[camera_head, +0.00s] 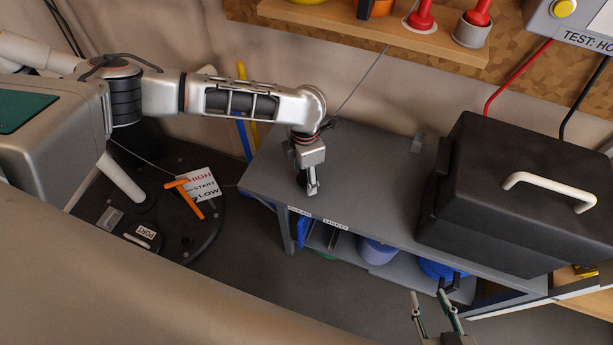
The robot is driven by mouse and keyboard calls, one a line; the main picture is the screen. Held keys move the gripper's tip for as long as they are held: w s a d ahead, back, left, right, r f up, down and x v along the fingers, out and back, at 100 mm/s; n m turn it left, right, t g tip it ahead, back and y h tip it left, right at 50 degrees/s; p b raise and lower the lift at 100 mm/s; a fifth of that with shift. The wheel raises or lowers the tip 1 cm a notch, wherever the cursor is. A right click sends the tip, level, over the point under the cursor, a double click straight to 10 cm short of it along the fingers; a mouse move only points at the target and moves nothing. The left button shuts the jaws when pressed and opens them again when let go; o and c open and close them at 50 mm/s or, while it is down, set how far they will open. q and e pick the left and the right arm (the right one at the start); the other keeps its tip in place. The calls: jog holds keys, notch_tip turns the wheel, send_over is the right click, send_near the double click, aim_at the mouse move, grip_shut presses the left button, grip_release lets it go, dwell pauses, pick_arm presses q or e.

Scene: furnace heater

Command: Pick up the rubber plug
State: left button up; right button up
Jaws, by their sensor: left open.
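I cannot tell for sure which thing is the rubber plug. Two red pieces stand on the wooden shelf at the top: one red piece (421,17) on a white and red base, and another red piece (480,12) in a grey round holder. My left gripper (313,190) points down at the left part of the grey bench, well below the shelf. Its fingers are small here, and I see nothing held in it. My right gripper (431,299) is at the bottom edge, fingers apart and empty, in front of the bench.
A black box with a white handle (549,190) fills the bench's (372,175) right side. A dark round base with an orange T-handle (187,197) and a HIGH/START/LOW label is at the left.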

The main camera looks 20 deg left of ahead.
pick_arm(q)
jog(key=shift+r, duration=0.15)
jog(key=c, duration=1.3)
jog(key=shift+r, duration=0.1)
